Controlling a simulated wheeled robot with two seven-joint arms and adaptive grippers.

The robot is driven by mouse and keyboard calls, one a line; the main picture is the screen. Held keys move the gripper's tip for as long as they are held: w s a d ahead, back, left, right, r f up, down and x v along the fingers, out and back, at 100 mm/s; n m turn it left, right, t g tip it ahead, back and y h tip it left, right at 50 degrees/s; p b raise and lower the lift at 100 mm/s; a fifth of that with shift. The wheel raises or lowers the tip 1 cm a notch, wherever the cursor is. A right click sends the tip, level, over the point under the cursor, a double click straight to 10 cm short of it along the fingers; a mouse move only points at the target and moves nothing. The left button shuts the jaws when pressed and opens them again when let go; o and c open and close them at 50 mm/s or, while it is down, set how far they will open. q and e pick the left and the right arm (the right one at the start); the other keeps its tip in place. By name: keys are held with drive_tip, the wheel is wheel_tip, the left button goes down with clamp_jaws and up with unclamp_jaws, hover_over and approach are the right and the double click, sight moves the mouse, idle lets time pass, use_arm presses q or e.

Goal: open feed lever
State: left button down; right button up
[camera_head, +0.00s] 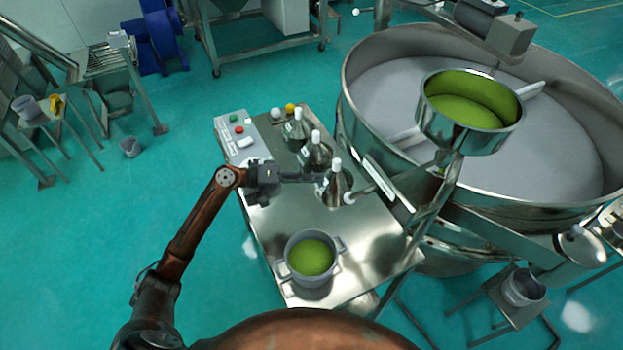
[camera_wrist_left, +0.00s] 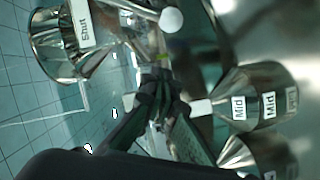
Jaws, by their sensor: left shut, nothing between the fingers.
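The feed lever (camera_head: 366,191) is a thin metal rod with a white ball at its end, below the green-filled funnel in the head view. Its white ball also shows near the top of the left wrist view (camera_wrist_left: 172,19). My left gripper (camera_head: 318,178) is shut and empty, over the steel table and left of the ball. Its tips overlap the nearest conical steel vessel (camera_head: 338,185) in the picture; I cannot tell whether they touch. In the left wrist view the closed fingers (camera_wrist_left: 160,88) sit below the ball, apart from it. My right gripper is out of view.
Two more conical vessels (camera_head: 316,155) stand behind on the table (camera_head: 350,240). A pot of green material (camera_head: 311,258) is at the front. A control panel (camera_head: 238,130) is left. The funnel (camera_head: 470,105) overhangs the large round sieve (camera_head: 375,75). "Mid" and "Shut" labels show in the wrist view.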

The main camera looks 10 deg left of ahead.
use_arm(q)
drive_tip(key=d+f+p, duration=0.2)
drive_tip(key=d, duration=0.5)
drive_tip(key=shift+s+d+f, duration=0.3)
drive_tip(key=shift+s+f, duration=0.05)
drive_tip(key=shift+s, duration=0.05)
drive_tip(key=shift+s, duration=0.1)
drive_tip(key=s+d+f+n+h+b, duration=0.1)
drive_tip(key=s+d+f+n+h, duration=0.1)
drive_tip(key=s+d+f+n, duration=0.1)
drive_tip(key=shift+s+d+f+n, duration=0.2)
drive_tip(key=shift+s+d+n, duration=0.2)
drive_tip(key=shift+s+n, duration=0.55)
drive_tip(key=shift+w+n, duration=0.25)
drive_tip(key=shift+n, duration=0.1)
